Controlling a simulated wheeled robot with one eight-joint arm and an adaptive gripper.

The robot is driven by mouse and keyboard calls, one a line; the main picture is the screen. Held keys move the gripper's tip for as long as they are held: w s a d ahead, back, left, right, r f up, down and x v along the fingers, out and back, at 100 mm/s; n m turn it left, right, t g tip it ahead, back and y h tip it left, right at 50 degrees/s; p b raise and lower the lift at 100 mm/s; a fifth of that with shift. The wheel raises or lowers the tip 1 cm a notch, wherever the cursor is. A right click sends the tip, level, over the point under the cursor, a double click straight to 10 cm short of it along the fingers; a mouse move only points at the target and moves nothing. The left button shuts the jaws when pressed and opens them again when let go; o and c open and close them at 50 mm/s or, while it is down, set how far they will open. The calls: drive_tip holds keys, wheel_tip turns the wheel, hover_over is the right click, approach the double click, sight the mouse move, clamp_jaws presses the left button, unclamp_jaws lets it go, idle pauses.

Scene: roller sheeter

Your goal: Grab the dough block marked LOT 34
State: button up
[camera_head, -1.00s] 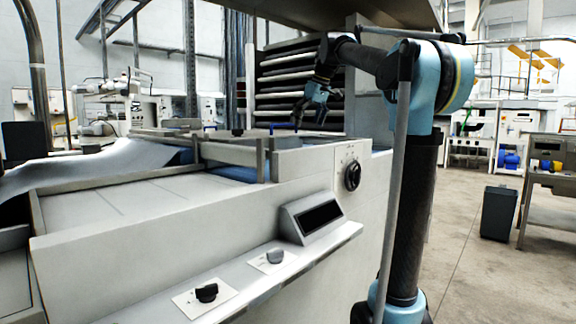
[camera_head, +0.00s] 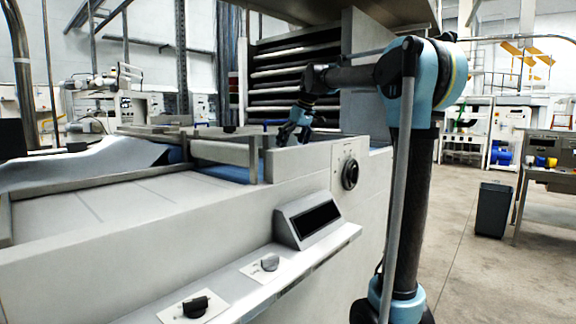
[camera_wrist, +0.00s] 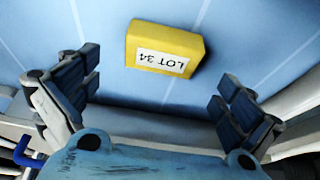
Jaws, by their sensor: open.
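The dough block marked LOT 34 (camera_wrist: 165,47) is a yellow block with a white label, upside down in the wrist view. It lies on a blue surface with pale lines (camera_wrist: 215,55). My gripper (camera_wrist: 163,95) is open, with its two fingers wide apart, and nothing is between them. The block is beyond the fingertips, near the middle of the gap, and apart from both. In the head view my gripper (camera_head: 292,138) hangs above the far part of the machine. The block does not show there, hidden behind the machine's side.
The roller sheeter (camera_head: 130,205) has a raised side wall, with a control box (camera_head: 308,219) and knobs on its front. A rack of trays (camera_head: 295,75) stands behind my gripper. A metal rail (camera_wrist: 293,98) is close to the right finger in the wrist view.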

drive_tip(key=shift+x, duration=3.15)
drive_tip(key=c, duration=1.2)
